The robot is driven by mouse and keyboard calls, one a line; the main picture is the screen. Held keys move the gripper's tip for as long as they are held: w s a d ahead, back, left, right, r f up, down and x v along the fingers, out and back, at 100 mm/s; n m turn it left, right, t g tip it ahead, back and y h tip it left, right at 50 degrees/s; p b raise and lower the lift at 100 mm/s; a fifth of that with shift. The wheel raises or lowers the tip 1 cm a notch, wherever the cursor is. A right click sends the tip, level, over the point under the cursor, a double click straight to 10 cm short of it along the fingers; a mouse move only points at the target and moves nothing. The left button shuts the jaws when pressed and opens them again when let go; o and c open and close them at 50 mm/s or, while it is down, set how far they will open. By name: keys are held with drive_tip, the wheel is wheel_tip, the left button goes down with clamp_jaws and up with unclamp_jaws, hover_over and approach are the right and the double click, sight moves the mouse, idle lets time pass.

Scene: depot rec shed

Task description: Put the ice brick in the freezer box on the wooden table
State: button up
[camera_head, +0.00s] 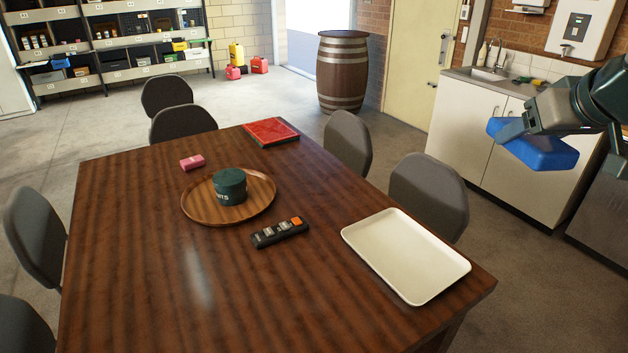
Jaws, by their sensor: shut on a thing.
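My gripper (512,130) is at the upper right, shut on a blue ice brick (548,154). It holds the brick in the air, tilted, to the right of the wooden table (190,300). One finger shows across the brick's top; the other is hidden. I see no deep box on the table. A shallow white rectangular tray (405,256) lies at the table's right front corner, empty; I cannot tell whether it is the freezer box.
On the table are a round wooden tray (200,212) with a dark green tin (229,186), a pink block (192,162), a red book (270,131) and a black remote-like object (279,232). Grey chairs surround it; one chair (430,190) stands between the white tray and the sink cabinet (460,125).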

drive_tip(key=w+a+f+n+g+y+b, duration=0.1)
drive_tip(key=w+a+f+n+y+b, duration=0.15)
drive_tip(key=f, duration=0.45)
drive_tip(key=w+a+f+n+g+y+b, duration=0.1)
drive_tip(key=w+a+f+n+b, duration=0.1)
drive_tip(key=a+f+b, duration=0.35)
drive_tip(key=w+a+f+n+y+b, duration=0.1)
drive_tip(key=w+a+f+n, duration=0.1)
drive_tip(key=f, duration=0.6)
drive_tip(key=n+g+y+b, duration=0.3)
drive_tip(key=n+g+b, duration=0.2)
drive_tip(key=n+b, duration=0.4)
hover_over(324, 330)
drive_tip(key=d+b, duration=0.1)
drive_tip(key=d, duration=0.3)
drive_tip(key=shift+m, duration=0.75)
drive_tip(key=f, duration=2.3)
drive_tip(key=shift+s+a+f, duration=0.25)
drive_tip(key=shift+f, duration=0.15)
drive_tip(key=shift+s+f, duration=0.1)
drive_tip(key=shift+f, duration=0.05)
drive_tip(key=shift+f+b, duration=0.65)
drive_tip(key=shift+f, duration=1.25)
drive_tip(key=shift+f, duration=0.15)
drive_tip(key=o, duration=1.2)
